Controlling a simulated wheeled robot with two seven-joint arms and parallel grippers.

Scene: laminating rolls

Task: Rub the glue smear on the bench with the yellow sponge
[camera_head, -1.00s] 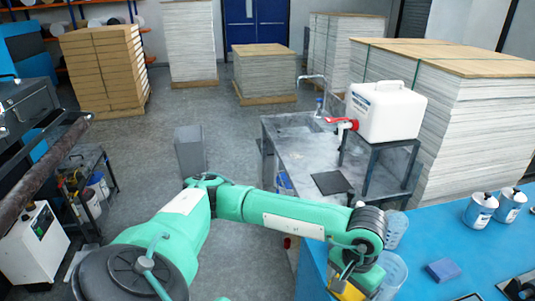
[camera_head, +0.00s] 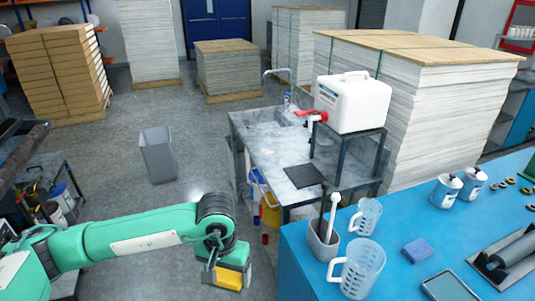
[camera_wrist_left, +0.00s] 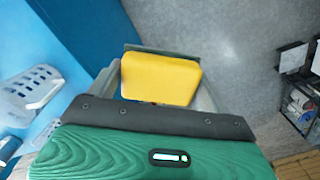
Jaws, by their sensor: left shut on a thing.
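My left gripper (camera_head: 230,272) is shut on the yellow sponge (camera_head: 229,279) and holds it beyond the left edge of the blue bench (camera_head: 408,205), over the grey floor. In the left wrist view the yellow sponge (camera_wrist_left: 160,80) sits between the fingers (camera_wrist_left: 158,92), with the blue bench (camera_wrist_left: 70,30) to its left and floor to its right. I cannot make out a glue smear in either view. My right gripper is not in view.
Two clear jugs (camera_head: 359,268) and a grey holder with tools (camera_head: 323,243) stand near the bench's left edge. A blue block (camera_head: 417,252), a tray (camera_head: 449,287), a roller (camera_head: 512,250) and white cans (camera_head: 447,191) are farther right. A grey bin (camera_head: 158,154) stands on the floor.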

